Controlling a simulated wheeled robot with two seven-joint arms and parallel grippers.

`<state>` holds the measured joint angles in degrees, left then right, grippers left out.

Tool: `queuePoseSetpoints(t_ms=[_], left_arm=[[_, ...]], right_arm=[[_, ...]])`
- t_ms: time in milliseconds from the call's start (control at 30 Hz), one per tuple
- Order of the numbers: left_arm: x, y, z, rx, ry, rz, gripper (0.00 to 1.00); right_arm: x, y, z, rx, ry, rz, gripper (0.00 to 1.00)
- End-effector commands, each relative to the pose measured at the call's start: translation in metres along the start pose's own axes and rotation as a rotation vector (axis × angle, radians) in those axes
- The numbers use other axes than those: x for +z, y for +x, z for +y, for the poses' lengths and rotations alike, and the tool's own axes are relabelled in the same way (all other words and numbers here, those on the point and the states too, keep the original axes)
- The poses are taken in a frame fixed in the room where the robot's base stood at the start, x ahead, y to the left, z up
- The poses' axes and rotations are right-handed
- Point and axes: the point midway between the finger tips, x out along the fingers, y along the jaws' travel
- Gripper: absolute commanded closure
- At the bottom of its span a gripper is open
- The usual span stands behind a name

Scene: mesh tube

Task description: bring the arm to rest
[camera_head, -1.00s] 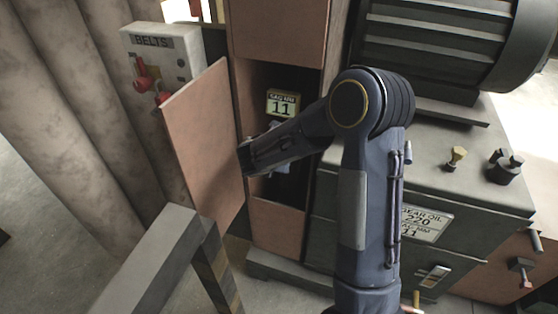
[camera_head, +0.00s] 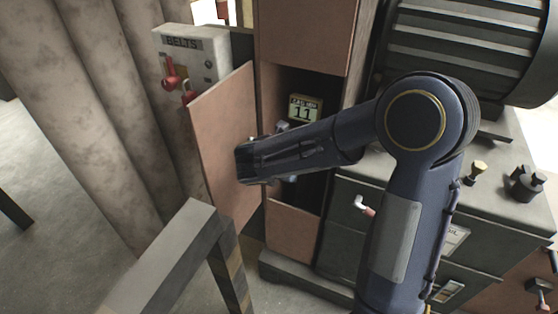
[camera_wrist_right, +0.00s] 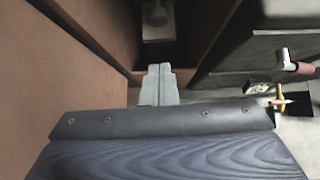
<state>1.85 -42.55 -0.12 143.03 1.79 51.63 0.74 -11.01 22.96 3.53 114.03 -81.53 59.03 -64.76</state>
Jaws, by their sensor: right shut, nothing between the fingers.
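My right arm comes in from the lower right in the head view, bends at a large round joint and reaches left, its end in front of an open cabinet compartment (camera_head: 318,84). My right gripper is mostly hidden behind the arm there. In the right wrist view the gripper (camera_wrist_right: 159,72) shows as two pale grey fingers pressed together, with nothing between them. They point toward the dark compartment, between a brown panel on the left and a dark cabinet on the right. My left gripper is not in view.
The compartment's brown door (camera_head: 226,140) stands open left of my arm. A display reading 11 (camera_head: 305,110) is inside. A BELTS box (camera_head: 190,55) with red padlock-like parts hangs behind. A grey rail (camera_head: 165,255) stands in front. A ribbed machine (camera_head: 460,45) is at right.

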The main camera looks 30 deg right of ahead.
Motion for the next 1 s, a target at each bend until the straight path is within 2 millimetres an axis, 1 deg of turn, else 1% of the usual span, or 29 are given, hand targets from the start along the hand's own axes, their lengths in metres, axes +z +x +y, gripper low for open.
queuePoseSetpoints(t_ms=[167, 233, 267, 367, 400, 467, 500, 533, 567, 600, 667, 700, 800, 833, 900, 1000], left_arm=[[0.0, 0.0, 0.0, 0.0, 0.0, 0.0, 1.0], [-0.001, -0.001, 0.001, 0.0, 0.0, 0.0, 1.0], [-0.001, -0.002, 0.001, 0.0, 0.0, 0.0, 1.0], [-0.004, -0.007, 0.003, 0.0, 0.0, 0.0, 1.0], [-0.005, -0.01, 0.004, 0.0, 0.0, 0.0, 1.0], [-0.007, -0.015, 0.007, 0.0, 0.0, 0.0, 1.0], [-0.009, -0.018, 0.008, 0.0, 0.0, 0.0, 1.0], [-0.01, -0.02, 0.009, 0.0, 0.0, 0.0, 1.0], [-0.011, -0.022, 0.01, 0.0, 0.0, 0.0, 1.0], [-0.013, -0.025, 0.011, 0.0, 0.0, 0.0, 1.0], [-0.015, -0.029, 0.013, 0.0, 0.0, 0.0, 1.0], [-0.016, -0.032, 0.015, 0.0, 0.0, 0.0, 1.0], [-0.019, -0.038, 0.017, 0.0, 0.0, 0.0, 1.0], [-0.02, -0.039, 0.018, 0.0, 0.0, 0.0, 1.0], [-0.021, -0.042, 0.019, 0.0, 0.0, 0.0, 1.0], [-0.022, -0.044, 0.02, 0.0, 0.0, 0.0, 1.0]], right_arm=[[0.0, 0.0, 0.0, 0.0, 0.002, 0.001, 1.0], [0.002, -0.003, -0.005, -0.005, 0.032, 0.009, 1.0], [0.003, -0.005, -0.01, -0.011, 0.062, 0.02, 1.0], [0.007, -0.021, -0.039, -0.045, 0.264, 0.086, 1.0], [0.007, -0.03, -0.056, -0.066, 0.389, 0.127, 1.0], [0.004, -0.048, -0.083, -0.105, 0.612, 0.201, 1.0], [0.0, -0.061, -0.1, -0.135, 0.776, 0.256, 1.0], [-0.005, -0.072, -0.112, -0.159, 0.902, 0.299, 1.0], [-0.01, -0.083, -0.122, -0.183, 1.028, 0.342, 1.0], [-0.018, -0.097, -0.134, -0.216, 1.192, 0.402, 1.0], [-0.029, -0.119, -0.147, -0.268, 1.437, 0.493, 1.0], [-0.037, -0.134, -0.154, -0.305, 1.593, 0.556, 1.0], [-0.054, -0.167, -0.162, -0.398, 1.94, 0.714, 1.0], [-0.058, -0.176, -0.162, -0.426, 2.027, 0.759, 1.0], [-0.065, -0.193, -0.162, -0.486, 2.196, 0.855, 1.0], [-0.071, -0.21, -0.16, -0.552, 2.355, 0.96, 1.0]])
